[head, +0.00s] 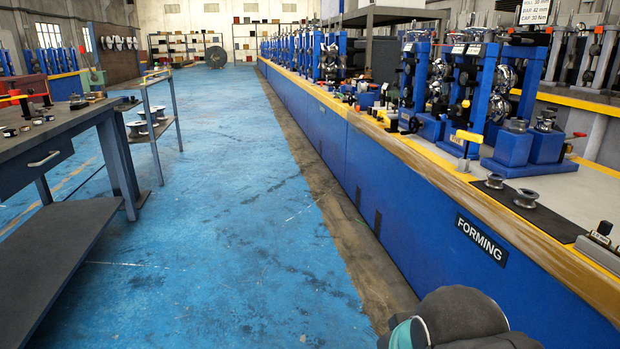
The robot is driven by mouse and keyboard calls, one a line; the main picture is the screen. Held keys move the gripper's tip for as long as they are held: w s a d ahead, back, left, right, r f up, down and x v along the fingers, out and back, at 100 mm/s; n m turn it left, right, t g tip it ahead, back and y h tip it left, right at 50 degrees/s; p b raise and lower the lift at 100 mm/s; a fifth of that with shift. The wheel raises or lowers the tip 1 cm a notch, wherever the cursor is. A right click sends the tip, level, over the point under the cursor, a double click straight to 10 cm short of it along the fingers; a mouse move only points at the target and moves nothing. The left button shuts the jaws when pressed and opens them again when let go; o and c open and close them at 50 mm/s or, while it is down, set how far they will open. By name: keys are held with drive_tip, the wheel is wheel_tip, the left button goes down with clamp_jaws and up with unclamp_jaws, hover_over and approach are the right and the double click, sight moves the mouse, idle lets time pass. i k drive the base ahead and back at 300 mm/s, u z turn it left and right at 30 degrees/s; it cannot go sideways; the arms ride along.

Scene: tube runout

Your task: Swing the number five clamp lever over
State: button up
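Blue forming stands (487,85) line the long machine on the right. A lever with a yellow handle (468,136) sticks out at the front foot of the nearest stand. A lever with a dark knob (414,124) is at the foot of the stand behind it. A red-tipped lever (579,134) is at the right of the near blue blocks. No number five can be read on any lever, so I cannot tell which one it is. A dark rounded part of my arm shows at the bottom; my gripper is not in view.
The machine bed has a yellow edge (440,158) and a blue side with a FORMING label (481,238). Metal rolls (525,198) sit on a black mat. A workbench (60,125) and a small cart (150,120) stand left. The blue floor (235,200) between is clear.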

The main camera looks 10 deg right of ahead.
sight(447, 79)
drive_tip(key=i, duration=0.2)
drive_tip(key=z, duration=0.85)
drive_tip(key=k, duration=0.55)
drive_tip(key=u, duration=1.05)
drive_tip(key=i, duration=2.1)
drive_tip(key=z, duration=0.95)
drive_tip(key=i, duration=0.45)
drive_tip(key=z, duration=0.35)
